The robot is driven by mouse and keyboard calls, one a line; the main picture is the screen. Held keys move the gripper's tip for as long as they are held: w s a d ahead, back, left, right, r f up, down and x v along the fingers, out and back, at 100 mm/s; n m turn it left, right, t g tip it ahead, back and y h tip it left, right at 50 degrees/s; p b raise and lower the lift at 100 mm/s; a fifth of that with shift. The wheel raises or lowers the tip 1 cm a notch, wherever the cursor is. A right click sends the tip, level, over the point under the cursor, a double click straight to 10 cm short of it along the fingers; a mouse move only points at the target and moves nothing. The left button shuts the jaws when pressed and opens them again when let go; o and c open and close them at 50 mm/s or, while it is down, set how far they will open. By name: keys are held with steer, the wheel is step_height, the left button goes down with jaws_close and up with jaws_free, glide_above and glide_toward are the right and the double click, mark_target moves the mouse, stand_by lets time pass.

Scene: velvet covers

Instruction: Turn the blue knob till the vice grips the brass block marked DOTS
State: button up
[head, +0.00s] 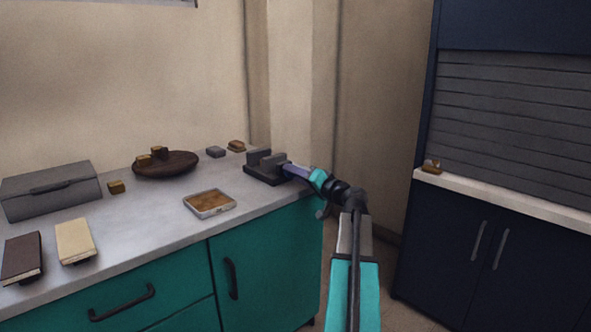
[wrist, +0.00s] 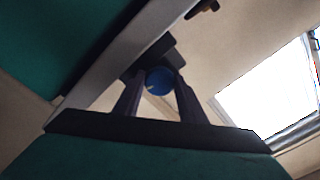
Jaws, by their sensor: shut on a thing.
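The dark grey vice (head: 268,166) stands near the right end of the counter, its two upright jaws showing. I cannot tell whether a block sits between them. My gripper (head: 292,170) reaches the vice's right side from the right. In the wrist view the blue knob (wrist: 159,80) is between the two fingers of my gripper (wrist: 157,84), which are shut on it. The knob is hidden in the head view. Small brass-coloured blocks lie on the counter (head: 116,187), on the round dark dish (head: 159,152) and on the right-hand ledge (head: 432,166). No DOTS marking is readable.
On the counter (head: 150,215) are a grey box (head: 50,190), a dark book (head: 23,259), a cream book (head: 75,242), a shallow tray (head: 209,204), a small grey block (head: 215,152) and a brown item (head: 236,146). A dark blue cabinet (head: 460,250) stands to the right.

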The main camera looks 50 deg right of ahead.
steer(key=m+p, duration=0.1)
steer(key=m, duration=0.1)
steer(key=m+p, duration=0.1)
steer(key=p, duration=0.1)
steer(key=m+p, duration=0.1)
steer(key=m, duration=0.1)
steer(key=shift+r+m+p, duration=0.25)
steer(key=shift+m+p, duration=0.05)
steer(key=shift+f+m+p, duration=0.1)
steer(key=shift+m+p, duration=1.3)
steer(key=shift+m, duration=0.5)
steer(key=o, duration=1.1)
steer(key=shift+c, duration=0.2)
steer(key=shift+f+n+b, duration=0.15)
steer(key=shift+n+b, duration=0.15)
steer(key=shift+b, duration=0.1)
